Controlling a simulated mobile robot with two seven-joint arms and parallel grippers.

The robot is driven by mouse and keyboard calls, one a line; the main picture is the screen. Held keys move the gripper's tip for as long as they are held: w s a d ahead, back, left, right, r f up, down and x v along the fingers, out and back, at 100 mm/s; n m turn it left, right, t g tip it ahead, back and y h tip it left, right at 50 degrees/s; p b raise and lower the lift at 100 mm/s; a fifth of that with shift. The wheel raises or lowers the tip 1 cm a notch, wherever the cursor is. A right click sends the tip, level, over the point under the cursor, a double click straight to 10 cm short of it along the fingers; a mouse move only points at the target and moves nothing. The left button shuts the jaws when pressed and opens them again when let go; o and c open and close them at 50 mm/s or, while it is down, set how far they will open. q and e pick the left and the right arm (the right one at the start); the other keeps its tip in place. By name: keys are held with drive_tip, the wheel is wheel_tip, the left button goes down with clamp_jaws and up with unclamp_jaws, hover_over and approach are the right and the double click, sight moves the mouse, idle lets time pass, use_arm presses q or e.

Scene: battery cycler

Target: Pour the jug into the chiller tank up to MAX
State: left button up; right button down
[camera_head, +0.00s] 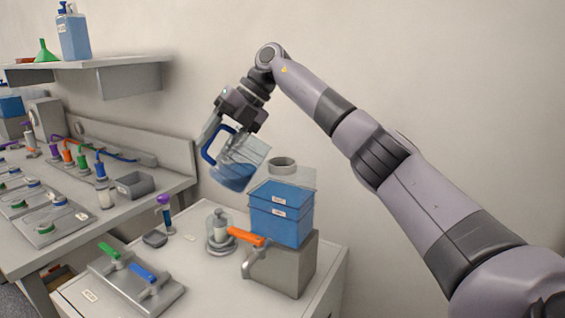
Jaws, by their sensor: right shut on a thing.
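The jug (243,166) is clear, with a blue handle and blue liquid inside. My right gripper (222,128) is shut on the jug's handle and holds it in the air, tilted, at the upper left of the tank. The chiller tank (281,213) is see-through with blue liquid and small white labels on its front. It sits on a grey block, and a round collar (282,164) stands at its top. The jug's lower right side is close to the tank top in the picture; I cannot tell whether they touch. No stream of liquid shows. My left gripper is not in view.
An orange-handled valve (247,238) sticks out in front of the tank's base. A glass-domed fitting (220,232) stands to its left. A plate with green and blue handled valves (137,279) lies at the front left. A wall shelf (85,66) hangs at upper left.

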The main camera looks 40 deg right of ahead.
drive_tip(key=w+a+f+g+h, duration=0.2)
drive_tip(key=a+f+h, duration=0.45)
drive_tip(key=f, duration=0.25)
drive_tip(key=shift+n+h, duration=0.3)
drive_tip(key=shift+h, duration=0.05)
drive_tip(key=shift+s+d+r, duration=0.1)
drive_tip(key=shift+d+r, duration=0.05)
drive_tip(key=shift+r, duration=2.65)
drive_tip(key=s+a+f+m+g, duration=0.1)
drive_tip(key=s+a+f+m, duration=0.2)
drive_tip(key=s+f+m, duration=0.6)
drive_tip(key=s+a+f+m+g, duration=0.2)
drive_tip(key=s+f+m, duration=0.8)
drive_tip(key=m, duration=1.3)
drive_tip(key=shift+a+f+m, duration=0.3)
drive_tip(key=shift+a+f, duration=0.2)
drive_tip(key=shift+a, duration=0.5)
